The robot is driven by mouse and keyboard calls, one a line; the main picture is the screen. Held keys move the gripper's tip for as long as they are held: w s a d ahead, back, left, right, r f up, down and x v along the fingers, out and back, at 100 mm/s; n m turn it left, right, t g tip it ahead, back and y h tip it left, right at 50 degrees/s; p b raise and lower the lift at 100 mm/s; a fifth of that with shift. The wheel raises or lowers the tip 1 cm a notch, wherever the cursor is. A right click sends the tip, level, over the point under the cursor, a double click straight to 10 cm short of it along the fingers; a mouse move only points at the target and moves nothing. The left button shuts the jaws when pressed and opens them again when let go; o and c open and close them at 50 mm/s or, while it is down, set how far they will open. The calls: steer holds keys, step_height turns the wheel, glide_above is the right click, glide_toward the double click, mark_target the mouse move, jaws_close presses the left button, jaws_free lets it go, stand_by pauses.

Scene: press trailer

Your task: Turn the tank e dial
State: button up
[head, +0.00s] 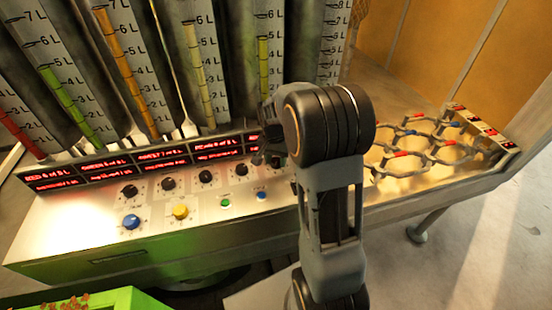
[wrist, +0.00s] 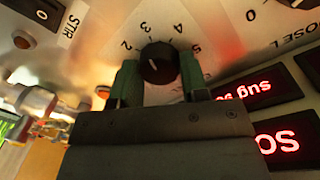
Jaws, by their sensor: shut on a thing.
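In the wrist view a round black dial (wrist: 158,63) with a white pointer line sits on the pale panel, inside a printed scale of numbers. My gripper (wrist: 158,74) is shut on this dial, with one green-padded finger on each side of it. In the head view my gripper (head: 264,157) is at the right end of the row of black dials, just under the red displays. My arm and gripper hide the dial there. No tank letter is readable, but its place fits the fifth tank.
Other black dials (head: 206,177) line the panel to the left, above a blue knob (head: 131,221) and a yellow knob (head: 180,211). Upright level tubes (head: 201,75) stand behind. A rack of rings (head: 405,155) is at the right. A green box (head: 115,300) is at the front left.

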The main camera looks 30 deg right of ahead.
steer(key=n, duration=0.4)
steer(key=shift+n, duration=0.4)
steer(key=n, duration=0.4)
steer(key=shift+a+n+t, duration=0.1)
steer(key=shift+n+t, duration=0.2)
steer(key=n, duration=0.4)
steer(key=shift+p, duration=0.4)
steer(key=shift+s+n+t, duration=0.1)
steer(key=shift+n+t, duration=0.2)
steer(key=shift+n, duration=1.7)
steer(key=o, duration=0.9)
steer(key=shift+o, duration=0.2)
steer(key=shift+r, duration=0.1)
